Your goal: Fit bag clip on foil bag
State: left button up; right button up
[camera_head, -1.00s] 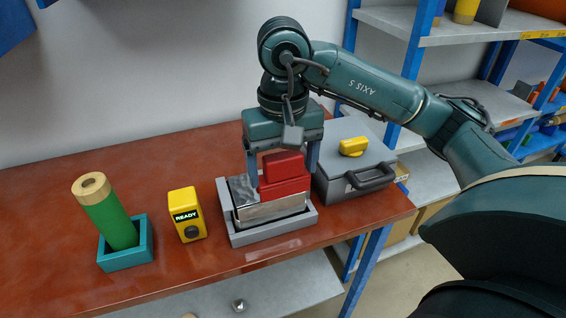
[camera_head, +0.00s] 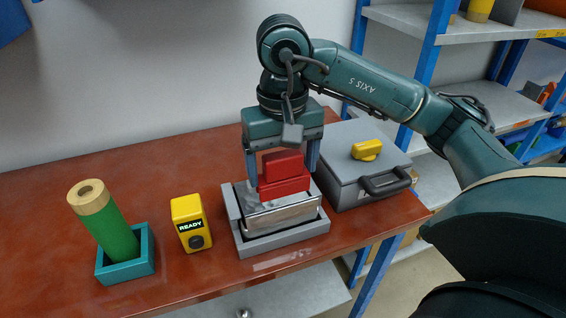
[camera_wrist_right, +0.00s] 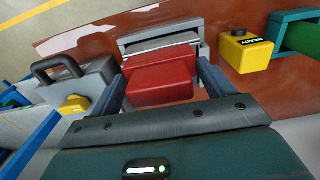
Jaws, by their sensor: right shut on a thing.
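The red bag clip (camera_head: 284,183) is between the fingers of my right gripper (camera_head: 283,163), which is shut on it. The gripper points down over the grey tray (camera_head: 287,244). The silver foil bag (camera_head: 284,214) is in that tray, directly below and in front of the clip. The clip overlaps the bag's upper part, so I cannot tell whether it grips the foil. In the right wrist view the clip (camera_wrist_right: 160,78) fills the space between the fingers, with the bag partly hidden behind it. My left gripper is not in view.
A yellow READY box (camera_head: 190,222) stands left of the tray. Further left, a green cylinder (camera_head: 108,228) leans in a teal holder (camera_head: 126,270). A grey case (camera_head: 358,163) with a yellow item (camera_head: 367,150) on it is close on the right.

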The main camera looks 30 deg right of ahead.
aim_at(283, 193)
notch_tip(283, 193, down, 3)
jog(key=shift+r+b, duration=0.15)
jog(key=shift+b, duration=0.9)
jog(key=shift+f+b, duration=0.6)
jog(key=shift+b, duration=0.1)
jog(key=shift+f+b, duration=0.9)
jog(key=shift+b, duration=0.1)
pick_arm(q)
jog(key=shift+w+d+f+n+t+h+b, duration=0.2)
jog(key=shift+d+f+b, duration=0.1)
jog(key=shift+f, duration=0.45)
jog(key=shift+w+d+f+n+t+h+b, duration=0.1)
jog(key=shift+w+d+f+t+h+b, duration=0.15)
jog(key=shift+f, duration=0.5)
pick_arm(e)
jog(key=shift+f, duration=0.5)
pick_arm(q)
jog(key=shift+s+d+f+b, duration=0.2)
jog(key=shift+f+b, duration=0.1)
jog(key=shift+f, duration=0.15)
pick_arm(e)
jog(key=shift+f, duration=0.3)
jog(key=o, duration=0.9)
